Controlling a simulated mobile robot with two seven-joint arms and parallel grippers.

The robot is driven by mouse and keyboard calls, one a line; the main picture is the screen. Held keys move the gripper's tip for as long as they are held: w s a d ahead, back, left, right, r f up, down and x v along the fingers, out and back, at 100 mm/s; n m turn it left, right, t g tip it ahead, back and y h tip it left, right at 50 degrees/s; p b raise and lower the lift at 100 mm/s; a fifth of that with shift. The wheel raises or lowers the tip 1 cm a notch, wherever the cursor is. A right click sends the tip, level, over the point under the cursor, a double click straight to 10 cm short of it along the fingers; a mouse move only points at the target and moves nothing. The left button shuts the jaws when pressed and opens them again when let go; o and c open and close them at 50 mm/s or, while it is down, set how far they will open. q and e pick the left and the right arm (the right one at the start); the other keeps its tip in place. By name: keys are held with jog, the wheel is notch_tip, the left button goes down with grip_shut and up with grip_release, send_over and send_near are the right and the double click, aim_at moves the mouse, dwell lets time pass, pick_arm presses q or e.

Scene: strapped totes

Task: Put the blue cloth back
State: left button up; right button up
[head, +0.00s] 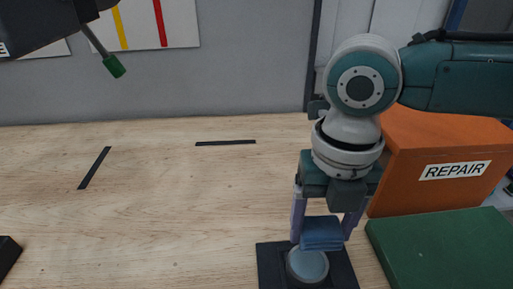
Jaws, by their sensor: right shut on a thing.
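The blue cloth (321,233) is a small folded block between the fingers of my right gripper (325,228). The gripper points down and is shut on it. The cloth is at the back edge of a black square base (271,262) with a round grey-blue disc (307,266) on it. I cannot tell whether the cloth touches the base or hangs just above it. My left gripper does not show.
An orange box labelled REPAIR (430,150) stands right of my right gripper, with a green box or lid (445,250) in front of it. Black tape strips (225,143) mark the wooden table (150,220). The table's middle and left are mostly clear. A dark object (8,255) sits at the left edge.

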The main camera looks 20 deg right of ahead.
jog(key=w+d+r+m+b, duration=0.35)
jog(key=w+r+m, duration=0.45)
jog(key=w, duration=0.4)
jog(key=f+b, duration=1.3)
jog(key=d+f+b, duration=0.1)
jog(key=f+b, duration=0.5)
jog(key=shift+f+b, duration=0.3)
jog(key=shift+b, duration=0.1)
jog(key=shift+r, duration=0.2)
jog(key=shift+f, duration=0.15)
jog(key=o, duration=1.6)
jog(key=shift+c, duration=0.2)
notch_tip(320, 180, up, 12)
jog(key=p, duration=0.2)
jog(key=shift+r, duration=0.2)
